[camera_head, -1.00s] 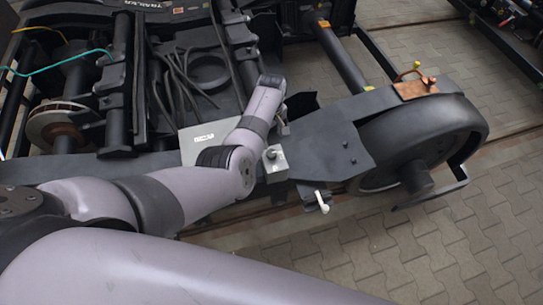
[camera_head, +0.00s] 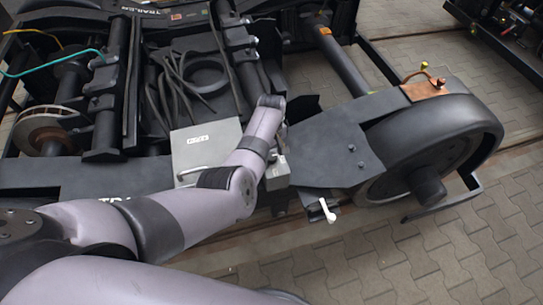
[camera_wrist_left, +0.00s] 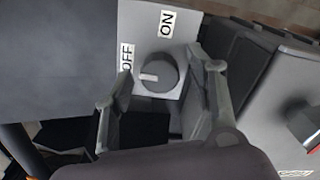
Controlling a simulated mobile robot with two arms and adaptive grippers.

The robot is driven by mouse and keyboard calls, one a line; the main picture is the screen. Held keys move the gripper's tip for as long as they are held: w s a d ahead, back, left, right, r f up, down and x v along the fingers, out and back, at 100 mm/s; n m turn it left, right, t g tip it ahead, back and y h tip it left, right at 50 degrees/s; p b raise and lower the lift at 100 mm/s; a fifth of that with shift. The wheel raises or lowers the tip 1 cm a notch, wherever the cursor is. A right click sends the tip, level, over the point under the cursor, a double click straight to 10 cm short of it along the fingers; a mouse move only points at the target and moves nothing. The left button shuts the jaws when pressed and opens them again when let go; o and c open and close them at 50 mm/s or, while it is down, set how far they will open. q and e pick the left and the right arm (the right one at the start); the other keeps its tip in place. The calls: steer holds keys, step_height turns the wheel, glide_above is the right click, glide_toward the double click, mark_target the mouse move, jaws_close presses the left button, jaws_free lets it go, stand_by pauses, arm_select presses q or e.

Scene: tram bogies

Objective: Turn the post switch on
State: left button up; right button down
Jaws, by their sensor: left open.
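In the left wrist view the post switch is a round dark grey knob (camera_wrist_left: 158,74) on a light grey panel. Its pale mark points left, towards the OFF label (camera_wrist_left: 127,57). The ON label (camera_wrist_left: 167,23) is above the knob. My left gripper (camera_wrist_left: 160,82) is open, one finger on each side of the knob; I cannot tell whether either touches it. In the head view my left gripper (camera_head: 281,136) is mostly hidden by its wrist, above a small grey box (camera_head: 277,172). My right gripper does not show.
A grey box with a handle and label (camera_head: 205,145) stands left of my wrist. A dark bogie frame with a large wheel (camera_head: 425,150) is at the right, and a white lever (camera_head: 327,210) hangs below it. Paving (camera_head: 400,255) is clear at the lower right.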

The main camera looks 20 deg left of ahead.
arm_select(q)
steer(key=shift+c, duration=0.5)
steer(key=c, duration=1)
steer(key=shift+c, duration=0.2)
steer(key=shift+m, duration=0.3)
steer(key=m+p, duration=0.1)
steer(key=m, duration=0.1)
steer(key=shift+r+m+p, duration=0.15)
steer(key=shift+m+p, duration=0.2)
steer(key=shift+m, duration=0.05)
steer(key=m+p, duration=0.1)
steer(key=m, duration=0.3)
steer(key=m+p, duration=0.1)
steer(key=m, duration=0.4)
steer(key=shift+m, duration=0.4)
steer(key=m, duration=0.4)
steer(key=shift+m, duration=0.4)
